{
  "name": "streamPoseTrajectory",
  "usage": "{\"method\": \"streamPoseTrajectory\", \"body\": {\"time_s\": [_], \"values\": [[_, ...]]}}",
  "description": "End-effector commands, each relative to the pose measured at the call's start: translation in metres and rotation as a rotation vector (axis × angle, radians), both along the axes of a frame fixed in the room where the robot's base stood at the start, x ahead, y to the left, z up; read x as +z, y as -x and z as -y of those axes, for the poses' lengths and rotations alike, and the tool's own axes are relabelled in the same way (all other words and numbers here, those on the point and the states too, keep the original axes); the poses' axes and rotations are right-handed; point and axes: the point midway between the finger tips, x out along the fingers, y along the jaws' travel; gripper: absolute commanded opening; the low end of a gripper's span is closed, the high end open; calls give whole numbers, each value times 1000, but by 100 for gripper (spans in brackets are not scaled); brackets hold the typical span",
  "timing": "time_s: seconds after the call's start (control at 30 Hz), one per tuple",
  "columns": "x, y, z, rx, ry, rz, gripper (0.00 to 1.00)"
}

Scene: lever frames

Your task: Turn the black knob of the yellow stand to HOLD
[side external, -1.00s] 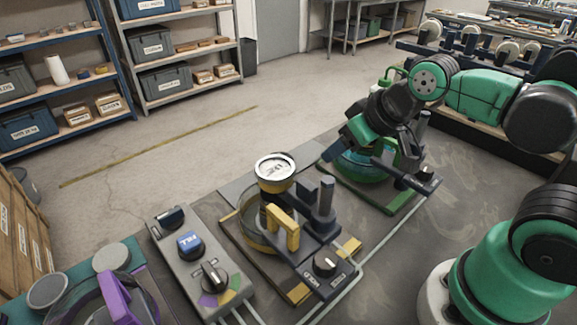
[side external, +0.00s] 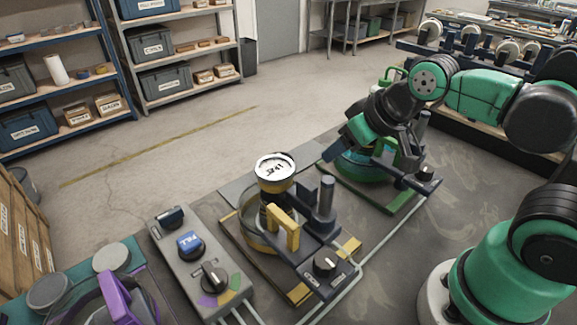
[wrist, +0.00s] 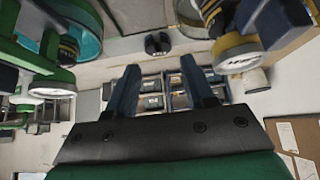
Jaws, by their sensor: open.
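The yellow stand (side external: 283,226) is at the centre of the side external view, with a round white-faced gauge on top. Its black knob (side external: 325,263) sits on a dark plate at the front right corner and bears a pale mark. The lettering around it is too small to read. My gripper (wrist: 160,78) is open and empty, its two dark blue fingers apart in the wrist view. In the side external view it is over the green stand (side external: 400,204), behind and right of the yellow stand, well away from the knob. Part of the yellow stand (wrist: 240,46) shows upper right in the wrist view.
The green stand has its own black knob (side external: 425,174). A grey control box (side external: 175,243) with several switches and a coloured dial stands left of the yellow stand. A purple-handled stand (side external: 118,297) is at lower left. Pale pipes run along the table's front.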

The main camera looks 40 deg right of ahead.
Motion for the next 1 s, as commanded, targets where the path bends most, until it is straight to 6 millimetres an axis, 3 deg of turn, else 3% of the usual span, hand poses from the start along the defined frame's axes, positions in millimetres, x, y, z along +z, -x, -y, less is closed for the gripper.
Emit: {"method": "streamPoseTrajectory", "body": {"time_s": [0.17,0.27,0.7,1.0], "values": [[2,0,0,0,0,0,51],[14,0,0,0,0,0,51],[126,0,0,0,0,0,51],[119,30,-74,644,216,-250,51]]}}
